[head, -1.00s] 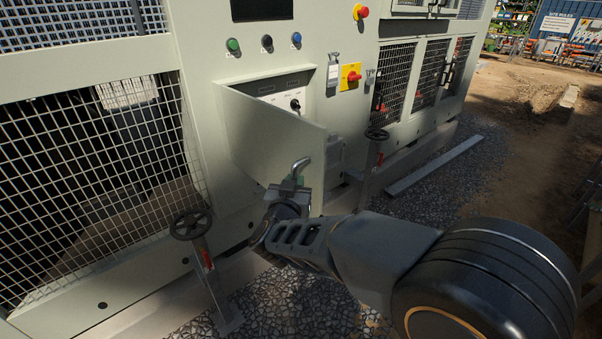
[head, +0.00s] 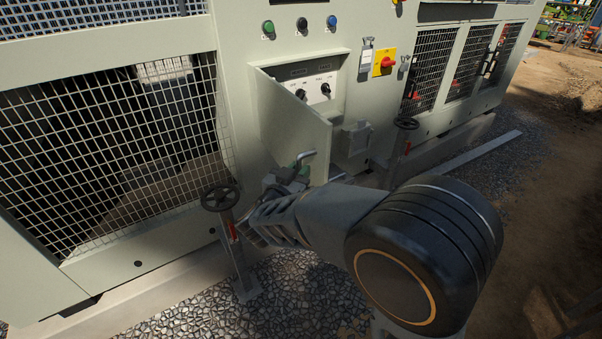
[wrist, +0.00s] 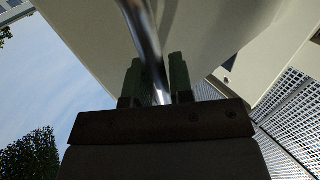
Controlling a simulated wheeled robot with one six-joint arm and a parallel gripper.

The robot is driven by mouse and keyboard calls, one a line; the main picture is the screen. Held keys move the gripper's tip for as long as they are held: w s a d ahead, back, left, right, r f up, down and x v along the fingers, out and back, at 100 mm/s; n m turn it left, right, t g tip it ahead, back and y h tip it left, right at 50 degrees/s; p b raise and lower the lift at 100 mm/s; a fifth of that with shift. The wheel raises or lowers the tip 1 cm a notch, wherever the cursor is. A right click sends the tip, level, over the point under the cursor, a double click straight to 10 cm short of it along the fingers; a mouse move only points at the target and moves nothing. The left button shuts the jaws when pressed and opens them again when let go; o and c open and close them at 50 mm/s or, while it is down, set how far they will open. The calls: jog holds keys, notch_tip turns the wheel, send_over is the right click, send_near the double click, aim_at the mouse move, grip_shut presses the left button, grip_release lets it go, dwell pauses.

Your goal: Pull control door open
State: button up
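The control door (head: 293,128) is a pale grey-green panel that stands open from the cabinet front, joined along its left edge. Its bent metal handle (head: 306,154) sits near the lower free corner. My gripper (head: 294,173) is at that handle. In the wrist view my gripper (wrist: 157,82) has its two green fingers on either side of the shiny handle bar (wrist: 144,28) and appears shut on it. The door (wrist: 90,35) fills much of the top of that view. The recess behind the door shows a control panel (head: 318,87) with dark knobs.
A handwheel on a post (head: 221,198) stands left of my arm, and another handwheel (head: 406,124) stands to the right. A yellow and red switch (head: 384,62) is right of the recess. Gravel (head: 300,292) lies in front of the cabinet.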

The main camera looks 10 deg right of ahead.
jog(key=o, duration=0.3)
jog(key=shift+f, duration=0.15)
jog(key=shift+o, duration=0.2)
jog(key=v, duration=1.4)
jog(key=shift+d, duration=0.1)
